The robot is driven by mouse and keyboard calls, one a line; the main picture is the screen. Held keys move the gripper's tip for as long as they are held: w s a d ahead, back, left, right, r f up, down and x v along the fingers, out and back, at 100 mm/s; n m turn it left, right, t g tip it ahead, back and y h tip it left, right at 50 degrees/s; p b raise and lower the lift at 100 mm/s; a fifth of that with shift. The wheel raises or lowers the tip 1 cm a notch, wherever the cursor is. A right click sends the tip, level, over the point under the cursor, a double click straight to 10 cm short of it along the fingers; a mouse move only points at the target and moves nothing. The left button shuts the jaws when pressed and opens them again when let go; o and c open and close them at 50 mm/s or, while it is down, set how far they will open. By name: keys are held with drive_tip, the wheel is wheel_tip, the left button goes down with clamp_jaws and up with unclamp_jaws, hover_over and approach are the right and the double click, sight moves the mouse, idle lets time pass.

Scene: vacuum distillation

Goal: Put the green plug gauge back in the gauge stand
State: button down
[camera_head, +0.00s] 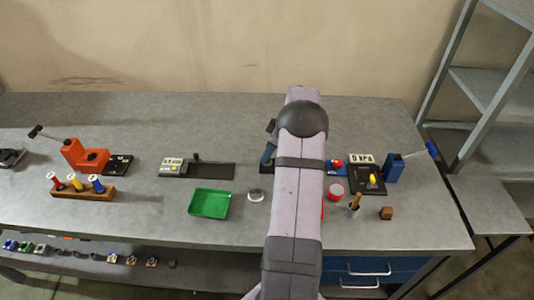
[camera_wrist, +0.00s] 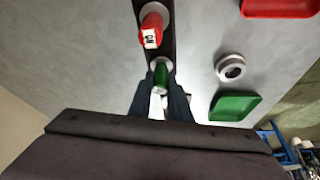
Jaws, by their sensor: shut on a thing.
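The green plug gauge (camera_wrist: 161,74) is between the fingers of my gripper (camera_wrist: 160,90) in the wrist view, with a pale round collar at its far end. My gripper is shut on it. The gauge lines up with a dark strip (camera_wrist: 168,50), which looks like the gauge stand. A red gauge (camera_wrist: 151,27) with a white label stands on that strip just beyond the green one. I cannot tell whether the green gauge is seated or held just above. In the head view my arm hides the green gauge and most of the strip.
A green tray (camera_head: 208,204) and a metal ring (camera_head: 256,195) lie left of my arm. A wooden rack (camera_head: 82,192) with red, yellow and blue handles stands farther left.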

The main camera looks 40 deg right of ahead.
idle(0.3)
drive_tip(key=c, duration=1)
unclamp_jaws()
drive_tip(key=shift+r, duration=0.15)
drive_tip(key=shift+r+p, duration=1.75)
drive_tip(key=shift+r, duration=1.65)
